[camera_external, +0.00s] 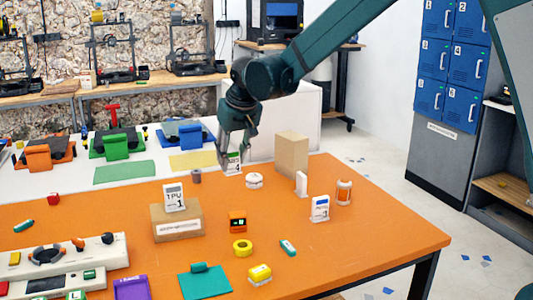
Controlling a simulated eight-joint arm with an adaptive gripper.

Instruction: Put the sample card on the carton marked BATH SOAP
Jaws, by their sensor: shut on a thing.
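My gripper (236,148) is at the far side of the orange table, pointing down, shut on a small white and green card (232,166) marked 4. The card is upright; I cannot tell whether its foot touches the table. A brown carton (165,233) with a white label stands at the table's left middle, in front and left of my gripper; its print is too small to read. A white card (174,197) marked TPU 1 stands on that carton. A taller tan carton (291,155) stands right of my gripper, with no readable mark.
A second white card (320,208) marked 1, a white block (301,184) and an orange-capped jar (343,192) stand at the right.

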